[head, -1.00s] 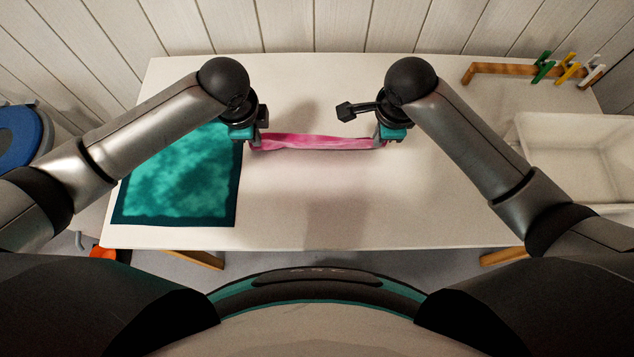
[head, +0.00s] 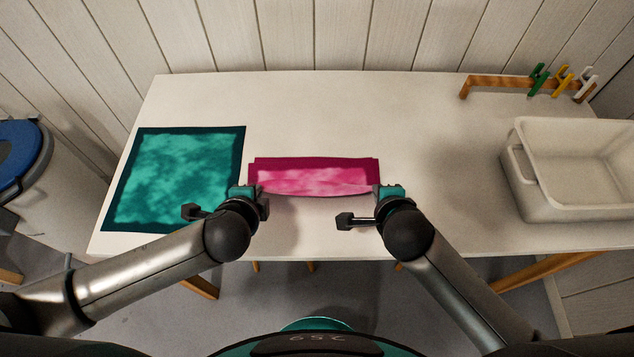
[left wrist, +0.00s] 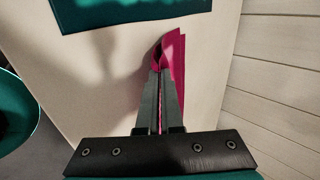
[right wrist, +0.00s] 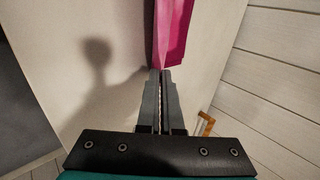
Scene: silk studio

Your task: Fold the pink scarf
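The pink scarf (head: 314,178) lies on the table as a narrow strip doubled over itself, with a darker magenta border showing along its far edge. Its near edge is slightly raised between my two grippers. My left gripper (head: 256,191) is shut on the near left corner; in the left wrist view the scarf (left wrist: 178,62) shows as a looped fold at the fingertips. My right gripper (head: 378,188) is at the near right corner; in the right wrist view its fingers are together at the edge of the scarf (right wrist: 173,35).
A teal cloth (head: 175,178) lies flat to the left of the scarf. A white bin (head: 530,192) stands on the right, with a wooden rack (head: 490,80) holding coloured pegs behind it. The white table (head: 440,130) is clear between scarf and bin.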

